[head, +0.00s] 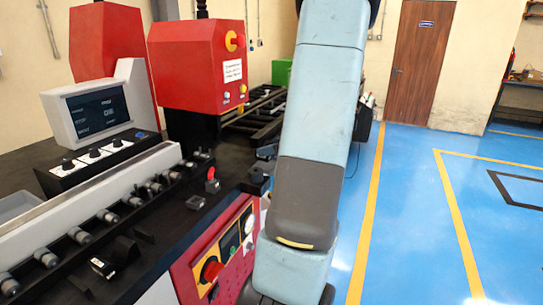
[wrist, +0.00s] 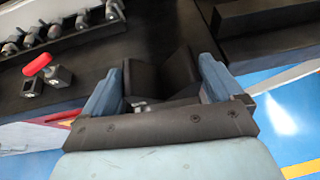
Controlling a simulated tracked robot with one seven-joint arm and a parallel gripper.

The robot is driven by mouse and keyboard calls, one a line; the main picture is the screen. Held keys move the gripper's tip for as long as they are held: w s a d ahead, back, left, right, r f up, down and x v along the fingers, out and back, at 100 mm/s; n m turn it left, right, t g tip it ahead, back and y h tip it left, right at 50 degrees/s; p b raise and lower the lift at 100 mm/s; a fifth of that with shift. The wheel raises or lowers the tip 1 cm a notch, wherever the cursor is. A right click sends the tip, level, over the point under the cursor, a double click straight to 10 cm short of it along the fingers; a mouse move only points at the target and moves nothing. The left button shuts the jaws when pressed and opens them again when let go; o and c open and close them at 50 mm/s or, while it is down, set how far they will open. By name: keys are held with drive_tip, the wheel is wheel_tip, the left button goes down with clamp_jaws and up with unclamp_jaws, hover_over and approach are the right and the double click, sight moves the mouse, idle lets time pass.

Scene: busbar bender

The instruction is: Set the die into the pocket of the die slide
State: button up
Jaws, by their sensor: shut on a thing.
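A black die (wrist: 142,80) with a V-shaped notch sits between the two blue fingers of my gripper (wrist: 160,82) in the wrist view. The fingers are shut on its sides, and the notch opens toward the top of the picture. The die is over or near the black bed of the machine; I cannot tell whether it touches anything below. The underside of the die is hidden. I cannot clearly make out the die slide or its pocket in either view. In the head view my arm hides much of the work area.
A red-handled clamp (head: 212,181) stands on the black bed, left of my gripper in the wrist view (wrist: 40,66). A row of grey rollers (head: 108,216) runs along the bed. A red machine head (head: 196,65) and a screen (head: 95,108) stand behind. Blue floor is clear at right.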

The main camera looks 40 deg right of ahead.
drive_tip(key=shift+w+d+f, duration=0.15)
drive_tip(key=shift+d+f, duration=0.05)
drive_tip(key=shift+f, duration=1.45)
drive_tip(key=o, duration=1.5)
drive_tip(key=shift+f, duration=0.1)
